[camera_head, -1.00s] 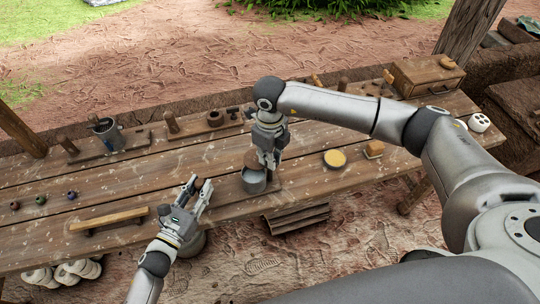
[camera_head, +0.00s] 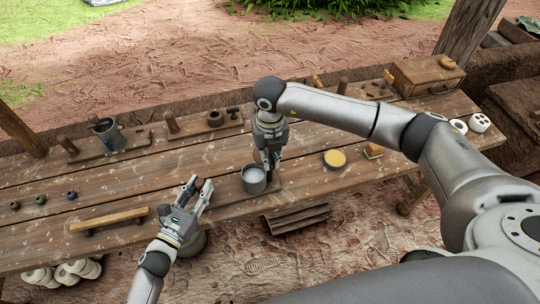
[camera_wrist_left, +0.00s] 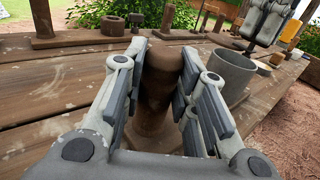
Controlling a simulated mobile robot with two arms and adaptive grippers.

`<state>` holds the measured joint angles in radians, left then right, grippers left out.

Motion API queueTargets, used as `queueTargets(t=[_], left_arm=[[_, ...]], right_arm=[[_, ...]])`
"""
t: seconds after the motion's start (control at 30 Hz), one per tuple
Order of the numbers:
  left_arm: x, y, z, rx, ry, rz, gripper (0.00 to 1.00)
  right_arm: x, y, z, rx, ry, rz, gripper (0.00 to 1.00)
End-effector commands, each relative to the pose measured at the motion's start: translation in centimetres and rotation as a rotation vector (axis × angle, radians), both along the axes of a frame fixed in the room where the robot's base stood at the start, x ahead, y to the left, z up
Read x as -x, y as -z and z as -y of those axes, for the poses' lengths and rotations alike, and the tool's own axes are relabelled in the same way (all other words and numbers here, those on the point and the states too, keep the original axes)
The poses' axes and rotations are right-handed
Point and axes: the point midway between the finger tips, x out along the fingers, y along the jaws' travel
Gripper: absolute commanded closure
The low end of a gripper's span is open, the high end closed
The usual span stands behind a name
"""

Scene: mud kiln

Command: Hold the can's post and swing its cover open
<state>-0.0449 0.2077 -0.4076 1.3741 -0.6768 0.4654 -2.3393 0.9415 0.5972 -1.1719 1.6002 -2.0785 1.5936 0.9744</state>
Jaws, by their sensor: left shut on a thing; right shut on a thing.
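The grey can (camera_head: 254,181) stands near the table's front edge, and its top is open in this view. It also shows in the left wrist view (camera_wrist_left: 230,75), where I see into its mouth. My left gripper (camera_head: 202,187) is shut on a brown wooden post (camera_wrist_left: 160,75), which stands upright between its fingers, left of the can. My right gripper (camera_head: 269,163) is shut just behind and right of the can's rim, also seen in the left wrist view (camera_wrist_left: 264,25). The cover at its fingertips is hidden by the gripper, so I cannot tell its exact angle.
A yellow-topped round dish (camera_head: 335,159) and a small tan block (camera_head: 374,149) lie right of the can. A wooden bar (camera_head: 109,219) lies front left. Racks with a mug (camera_head: 108,133) and pegs line the back.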

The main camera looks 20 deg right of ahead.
Motion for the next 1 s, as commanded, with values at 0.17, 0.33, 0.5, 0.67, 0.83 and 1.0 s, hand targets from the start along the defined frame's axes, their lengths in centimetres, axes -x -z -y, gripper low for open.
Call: queueTargets(t=[0.17,0.33,0.5,0.67,0.83,1.0], left_arm=[[0.08,0.15,-0.03,-0.003,0.0,-0.002,1.0],[0.08,0.16,-0.03,-0.003,0.0,-0.002,1.0],[0.08,0.16,-0.04,-0.003,0.0,-0.002,1.0],[0.08,0.16,-0.04,-0.003,0.0,-0.003,1.0],[0.07,0.16,-0.04,-0.002,0.0,-0.002,1.0],[0.08,0.16,-0.03,-0.002,0.0,-0.002,1.0]], right_arm=[[-0.09,-0.07,0.05,0.0,0.017,0.002,1.0],[-0.09,-0.07,0.06,0.001,0.018,0.002,1.0],[-0.08,-0.07,0.06,0.001,0.017,0.002,0.88],[-0.06,-0.05,0.04,0.001,0.017,0.001,0.67],[-0.03,-0.01,0.03,0.001,0.016,0.0,0.67],[-0.04,-0.2,0.02,0.0,0.016,0.001,0.67]])
